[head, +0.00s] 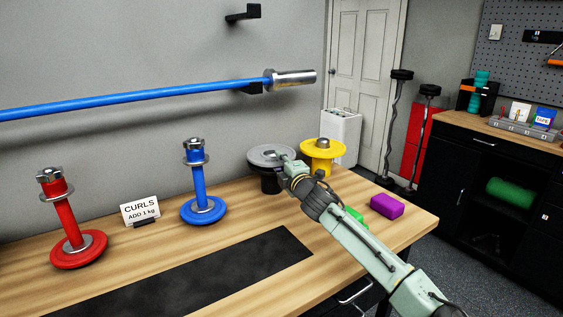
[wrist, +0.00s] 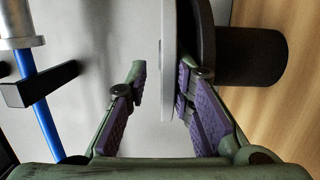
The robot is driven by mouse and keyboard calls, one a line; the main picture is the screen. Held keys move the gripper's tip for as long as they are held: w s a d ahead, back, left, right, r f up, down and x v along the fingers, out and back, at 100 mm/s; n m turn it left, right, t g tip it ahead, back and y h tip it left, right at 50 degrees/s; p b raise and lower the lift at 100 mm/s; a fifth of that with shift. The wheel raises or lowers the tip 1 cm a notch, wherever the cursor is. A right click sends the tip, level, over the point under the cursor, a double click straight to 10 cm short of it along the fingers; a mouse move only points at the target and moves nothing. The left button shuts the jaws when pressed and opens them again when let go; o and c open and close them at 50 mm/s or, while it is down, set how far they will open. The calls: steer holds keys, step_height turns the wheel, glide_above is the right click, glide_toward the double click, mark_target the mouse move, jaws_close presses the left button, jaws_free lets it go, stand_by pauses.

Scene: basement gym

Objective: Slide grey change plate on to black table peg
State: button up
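The grey change plate (head: 262,153) lies about flat at the top of the black table peg (head: 268,183), at the back of the wooden table. I cannot tell how far the peg passes through it. In the wrist view the grey plate (wrist: 170,35) shows nearly edge-on, against a black disc with a black cylinder (wrist: 255,57) beyond it. My gripper (wrist: 161,82) is open, with a clear gap between its fingers. The plate's edge reaches between the fingertips, close to the right finger and away from the left. In the head view my gripper (head: 287,163) is at the plate's right side, its fingertips mostly hidden.
A yellow stand (head: 322,165) is close behind and right of the peg. Blue (head: 203,209) and red (head: 78,248) dumbbells stand to the left, with a CURLS card (head: 140,210) between. A purple block (head: 386,206) lies right of my arm. A blue bar (head: 150,96) hangs on the wall.

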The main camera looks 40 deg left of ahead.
steer(key=v, duration=1.2)
steer(key=shift+r, duration=0.15)
stand_by(0.3)
